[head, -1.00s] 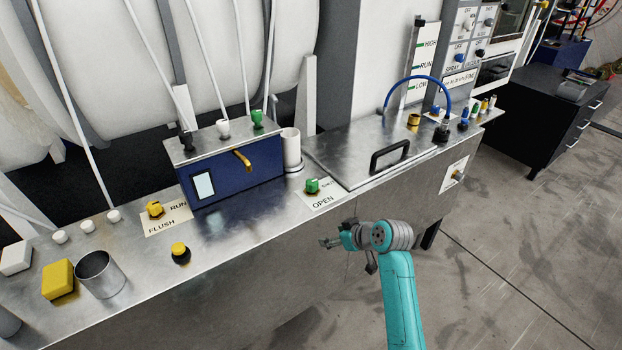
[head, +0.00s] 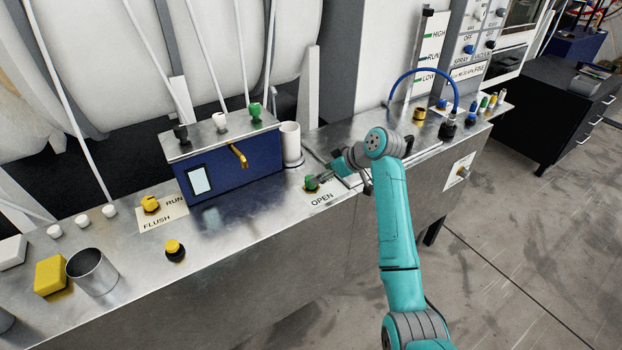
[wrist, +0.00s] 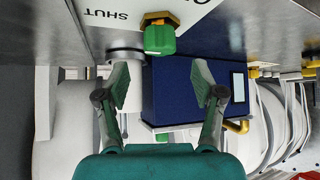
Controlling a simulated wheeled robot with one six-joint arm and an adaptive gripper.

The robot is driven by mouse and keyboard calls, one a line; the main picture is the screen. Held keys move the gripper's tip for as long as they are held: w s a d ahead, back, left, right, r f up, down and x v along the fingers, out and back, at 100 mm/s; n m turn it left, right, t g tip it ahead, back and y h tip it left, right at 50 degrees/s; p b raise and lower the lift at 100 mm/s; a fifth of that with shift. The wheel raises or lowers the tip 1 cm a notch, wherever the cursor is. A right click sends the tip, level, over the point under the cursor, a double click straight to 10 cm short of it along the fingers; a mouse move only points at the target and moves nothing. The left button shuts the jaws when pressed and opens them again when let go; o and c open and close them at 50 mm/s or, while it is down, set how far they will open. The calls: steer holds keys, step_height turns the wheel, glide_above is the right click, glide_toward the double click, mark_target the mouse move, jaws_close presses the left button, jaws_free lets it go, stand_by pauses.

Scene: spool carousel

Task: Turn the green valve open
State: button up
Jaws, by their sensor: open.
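The green valve (head: 311,184) is a small knob on a brass stem, on a white label on the metal bench. "OPEN" reads in front of it; in the head view my arm covers most of "SHUT". In the wrist view the green valve (wrist: 160,40) is at the top centre, with "SHUT" to its upper left and part of the other word to its right. My gripper (wrist: 160,78) is open and empty, its two fingers apart below the valve in that picture. In the head view my gripper (head: 324,178) is right beside the valve; contact cannot be told.
A blue box (head: 235,171) with a brass spout and a green-topped knob (head: 255,112) stands behind left. A white cup (head: 291,145) is behind the valve. A hatch lid lies to the right, partly behind my arm.

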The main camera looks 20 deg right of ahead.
steer(key=shift+x, duration=3.15)
steer(key=c, duration=1.2)
